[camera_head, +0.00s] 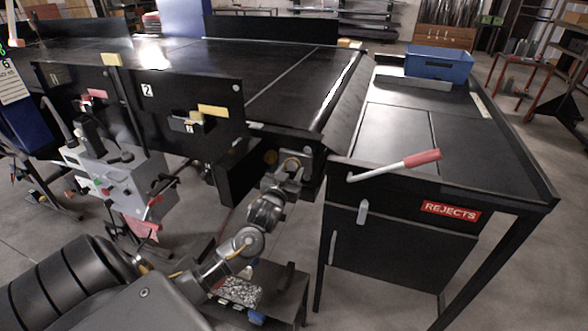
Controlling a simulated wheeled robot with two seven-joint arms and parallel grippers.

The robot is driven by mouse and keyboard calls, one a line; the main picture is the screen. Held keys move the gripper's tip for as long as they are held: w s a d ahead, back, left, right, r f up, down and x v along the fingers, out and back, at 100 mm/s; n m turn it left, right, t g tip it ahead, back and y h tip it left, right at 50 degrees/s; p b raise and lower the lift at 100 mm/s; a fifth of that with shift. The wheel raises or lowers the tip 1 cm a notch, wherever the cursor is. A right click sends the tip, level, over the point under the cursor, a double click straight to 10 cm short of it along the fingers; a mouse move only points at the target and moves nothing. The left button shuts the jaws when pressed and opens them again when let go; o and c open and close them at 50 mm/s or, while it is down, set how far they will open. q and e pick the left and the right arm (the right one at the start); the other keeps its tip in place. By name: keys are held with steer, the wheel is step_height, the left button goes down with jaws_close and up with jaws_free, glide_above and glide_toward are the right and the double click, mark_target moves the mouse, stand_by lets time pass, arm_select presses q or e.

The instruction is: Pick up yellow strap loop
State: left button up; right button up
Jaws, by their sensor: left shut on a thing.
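My left arm reaches up from the bottom left. Its gripper (291,167) is at the dark front frame of the conveyor, just left of the rejects table. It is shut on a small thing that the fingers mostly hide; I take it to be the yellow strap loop. My right gripper is not in view.
The black conveyor (290,82) runs behind my gripper. The rejects table (400,123), with a red-gripped lever (396,165) and a blue bin (438,64), stands right. A grey control box (118,177) is left. A low dark stand (285,290) is below my arm.

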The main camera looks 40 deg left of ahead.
arm_select(q)
steer(key=b+v, duration=0.5)
steer(key=v, duration=1.3)
